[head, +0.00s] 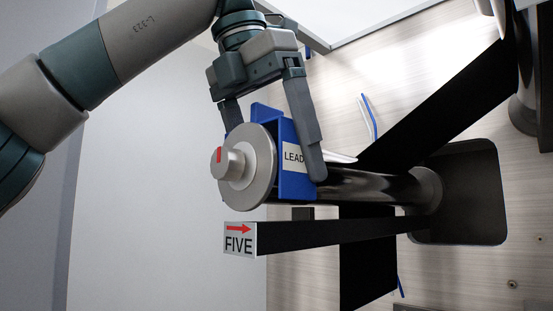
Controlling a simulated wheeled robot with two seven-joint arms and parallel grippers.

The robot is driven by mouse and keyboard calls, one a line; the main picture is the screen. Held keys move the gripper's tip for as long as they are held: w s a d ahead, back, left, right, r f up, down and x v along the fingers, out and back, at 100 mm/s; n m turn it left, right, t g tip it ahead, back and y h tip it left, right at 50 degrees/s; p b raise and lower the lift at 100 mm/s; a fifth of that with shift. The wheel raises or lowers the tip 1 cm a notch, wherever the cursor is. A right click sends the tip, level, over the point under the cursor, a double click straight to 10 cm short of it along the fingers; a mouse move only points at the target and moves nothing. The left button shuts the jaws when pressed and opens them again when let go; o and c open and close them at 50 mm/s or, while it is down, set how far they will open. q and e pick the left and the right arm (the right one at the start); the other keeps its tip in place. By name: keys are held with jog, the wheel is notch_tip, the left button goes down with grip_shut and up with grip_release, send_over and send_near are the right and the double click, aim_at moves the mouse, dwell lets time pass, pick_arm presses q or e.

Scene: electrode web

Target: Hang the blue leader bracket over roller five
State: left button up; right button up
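The blue leader bracket (287,130) sits at the near end of a black roller (370,188), just behind its round grey end flange. Its label reads "LEAD", with the rest covered by a finger. The sign below this roller reads "FIVE" (238,239), with a red arrow pointing right. My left gripper (272,155) reaches down from above with its fingers spread astride the bracket. One finger lies across the label side. The other finger's tip is hidden behind the flange, so I cannot tell whether both touch the bracket. My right gripper is not in view.
A black web strip (440,105) runs diagonally to the upper right, past another roller at the right edge. A dark bar (330,232) runs from the sign to the back panel (490,260). Thin blue-edged pieces (369,115) show behind.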

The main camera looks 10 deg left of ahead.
pick_arm(q)
jog(key=o, duration=1.1)
jog(key=shift+s+a+r, duration=0.1)
jog(key=shift+r, duration=0.4)
jog(key=p+v, duration=0.7)
jog(key=v, duration=0.9)
jog(key=shift+s+r, duration=0.1)
jog(key=shift+r, duration=0.05)
